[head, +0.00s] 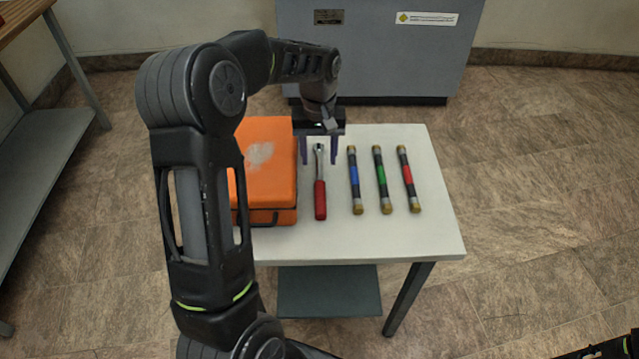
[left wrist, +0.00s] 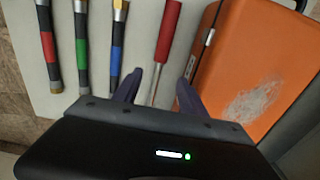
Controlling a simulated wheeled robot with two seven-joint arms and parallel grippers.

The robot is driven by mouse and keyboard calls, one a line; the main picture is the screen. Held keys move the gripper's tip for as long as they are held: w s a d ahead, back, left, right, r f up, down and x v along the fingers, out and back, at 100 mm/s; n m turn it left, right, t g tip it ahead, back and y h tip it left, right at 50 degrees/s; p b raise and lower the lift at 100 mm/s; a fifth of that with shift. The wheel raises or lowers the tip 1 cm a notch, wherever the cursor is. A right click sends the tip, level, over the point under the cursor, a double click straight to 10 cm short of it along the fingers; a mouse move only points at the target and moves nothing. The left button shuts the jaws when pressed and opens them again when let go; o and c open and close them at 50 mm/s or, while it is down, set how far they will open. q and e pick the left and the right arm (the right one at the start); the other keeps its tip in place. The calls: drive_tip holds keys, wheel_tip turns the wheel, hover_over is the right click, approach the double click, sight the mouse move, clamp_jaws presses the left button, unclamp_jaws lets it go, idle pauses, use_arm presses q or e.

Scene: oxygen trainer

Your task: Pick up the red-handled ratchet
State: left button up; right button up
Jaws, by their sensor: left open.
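The red-handled ratchet (head: 320,190) lies on the small white table, its red handle toward the near edge and its metal head toward the far side. In the left wrist view its red handle (left wrist: 168,32) points away from the gripper, and its shaft runs between the fingers. My left gripper (head: 319,158) is open above the ratchet's head end, with one finger on each side of it. The fingers also show in the left wrist view (left wrist: 158,84); the ratchet's head is hidden there behind the gripper body. My right gripper is not clearly in view.
An orange case (head: 266,165) stands close left of the ratchet. Blue-banded (head: 355,180), green-banded (head: 382,179) and red-banded (head: 408,179) rods lie to the right. The white table (head: 440,225) is bare at its right front. A grey cabinet (head: 375,55) stands behind it.

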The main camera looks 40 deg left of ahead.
sight(320, 180)
use_arm(q)
drive_tip(key=shift+f, duration=1.25)
drive_tip(key=shift+d+f+p, duration=0.15)
drive_tip(key=shift+f+p, duration=0.35)
drive_tip(key=shift+f, duration=2.1)
clamp_jaws()
